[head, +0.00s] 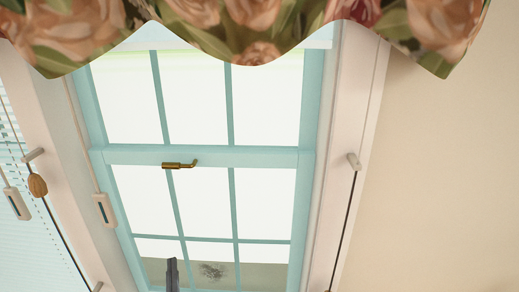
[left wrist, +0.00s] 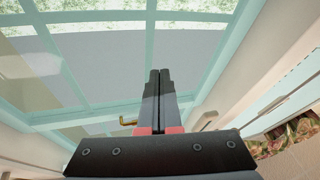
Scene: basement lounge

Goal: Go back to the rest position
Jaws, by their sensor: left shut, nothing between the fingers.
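My left gripper (head: 172,274) shows at the bottom of the head view, in front of the lower part of a window. In the left wrist view its two dark fingers (left wrist: 160,75) lie together, shut with nothing between them. The window (head: 205,155) has a light teal frame with several panes. A brass latch (head: 180,165) sits on its middle rail and also shows in the left wrist view (left wrist: 127,121), just left of the fingers. I cannot tell whether the fingers touch the window. My right gripper is in neither view.
A floral valance (head: 250,30) hangs across the top of the window. Blinds (head: 15,150) with a wooden cord pull (head: 37,185) are at the left. A dark rod (head: 343,225) hangs by the right window trim. The beige wall (head: 440,180) at the right is bare.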

